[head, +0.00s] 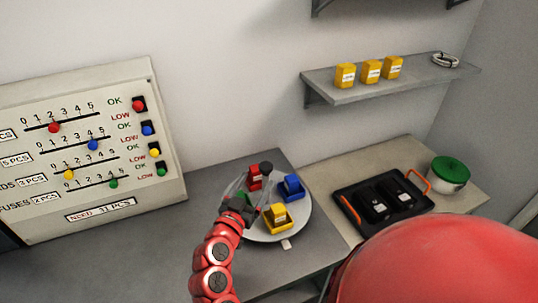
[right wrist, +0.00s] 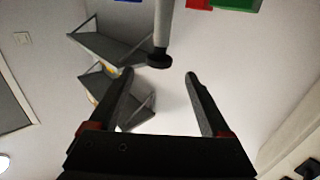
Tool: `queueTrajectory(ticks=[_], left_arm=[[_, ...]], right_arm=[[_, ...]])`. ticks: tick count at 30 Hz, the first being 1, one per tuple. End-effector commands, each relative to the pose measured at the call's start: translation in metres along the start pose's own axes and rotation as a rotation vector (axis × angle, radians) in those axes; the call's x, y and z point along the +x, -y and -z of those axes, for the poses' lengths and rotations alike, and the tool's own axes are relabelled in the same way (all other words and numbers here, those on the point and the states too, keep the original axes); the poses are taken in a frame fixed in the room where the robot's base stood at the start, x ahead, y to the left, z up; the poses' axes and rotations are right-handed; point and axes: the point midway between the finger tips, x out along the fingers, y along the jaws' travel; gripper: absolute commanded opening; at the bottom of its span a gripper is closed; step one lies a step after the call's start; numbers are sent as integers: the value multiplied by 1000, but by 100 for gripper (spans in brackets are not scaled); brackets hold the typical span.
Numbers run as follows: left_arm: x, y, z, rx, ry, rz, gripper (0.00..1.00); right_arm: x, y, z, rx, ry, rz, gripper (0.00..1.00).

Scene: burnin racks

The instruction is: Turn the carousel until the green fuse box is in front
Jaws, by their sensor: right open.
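The carousel is a round pale turntable (head: 298,222) on the grey bench. It bears a red box (head: 254,178), a blue box (head: 291,187), a yellow box (head: 277,218) and the green fuse box (head: 242,198). The yellow box sits at the front, nearest a small white tab (head: 287,243). The green fuse box is at the left, mostly hidden by my right gripper (head: 240,207). My left gripper is out of view.
A panel with sliders (head: 92,150) stands at the left. A black tray with orange handles (head: 382,205) and a green-lidded pot (head: 449,174) are at the right. A wall shelf (head: 390,82) holds yellow boxes. The bench left of the carousel is clear.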

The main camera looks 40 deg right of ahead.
Motion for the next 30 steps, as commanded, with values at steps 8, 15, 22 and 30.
queueTrajectory(ticks=[8,15,22,30], left_arm=[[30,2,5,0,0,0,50],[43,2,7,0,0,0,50],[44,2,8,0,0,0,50],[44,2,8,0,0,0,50]], right_arm=[[61,-2,5,-1,2,-7,82],[96,-1,3,3,1,-4,82],[106,0,0,1,1,2,82],[106,0,0,2,1,1,68]])
